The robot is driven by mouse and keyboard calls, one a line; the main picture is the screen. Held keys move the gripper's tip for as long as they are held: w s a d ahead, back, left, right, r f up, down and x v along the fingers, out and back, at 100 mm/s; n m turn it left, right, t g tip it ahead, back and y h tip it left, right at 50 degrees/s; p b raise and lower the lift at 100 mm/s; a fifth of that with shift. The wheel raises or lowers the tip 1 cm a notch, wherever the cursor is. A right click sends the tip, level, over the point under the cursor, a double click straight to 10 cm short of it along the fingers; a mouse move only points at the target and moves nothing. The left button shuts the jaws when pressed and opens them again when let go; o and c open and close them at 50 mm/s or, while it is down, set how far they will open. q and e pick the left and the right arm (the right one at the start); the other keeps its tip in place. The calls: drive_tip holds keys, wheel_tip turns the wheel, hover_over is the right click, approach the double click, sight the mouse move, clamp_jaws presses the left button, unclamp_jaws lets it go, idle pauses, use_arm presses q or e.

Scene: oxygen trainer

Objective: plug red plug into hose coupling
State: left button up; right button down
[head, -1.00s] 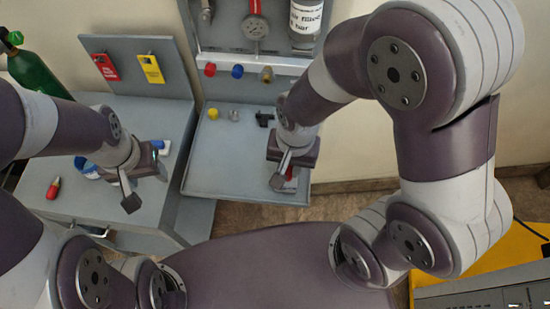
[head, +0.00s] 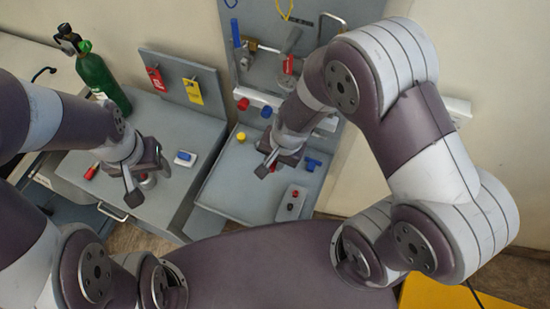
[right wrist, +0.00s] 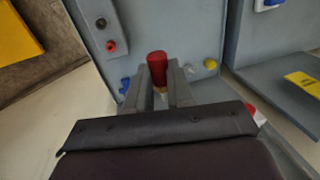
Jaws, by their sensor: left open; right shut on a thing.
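My right gripper (head: 275,163) is over the middle of the grey tray in the head view. In the right wrist view, its two fingers (right wrist: 160,88) are shut on a red plug (right wrist: 157,64) with a brass-coloured lower part. I cannot make out for certain which fitting is the hose coupling. My left gripper (head: 148,182) is open above the left cabinet top, near a roundish metallic thing that it partly covers.
The tray (head: 232,198) holds a yellow cap (head: 241,136), a blue tee (head: 312,163) and a grey block (head: 292,203) with red and black spots. A green cylinder (head: 103,83) stands at back left.

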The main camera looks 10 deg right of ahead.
drive_tip(key=shift+f, duration=0.15)
drive_tip(key=shift+w+d, duration=0.15)
drive_tip(key=shift+w, duration=0.1)
drive_tip(key=w+d, duration=0.2)
drive_tip(key=w, duration=0.1)
drive_tip(key=w+d, duration=0.1)
drive_tip(key=shift+w, duration=0.2)
drive_tip(key=shift+a, duration=0.1)
drive_tip(key=shift+b, duration=0.4)
idle(0.7)
drive_tip(key=shift+w+d, duration=0.65)
drive_tip(key=shift+w, duration=0.25)
idle(0.4)
drive_tip(key=shift+w+d+r, duration=0.2)
drive_tip(key=shift+w, duration=0.1)
drive_tip(key=shift+w+r, duration=0.1)
idle(0.3)
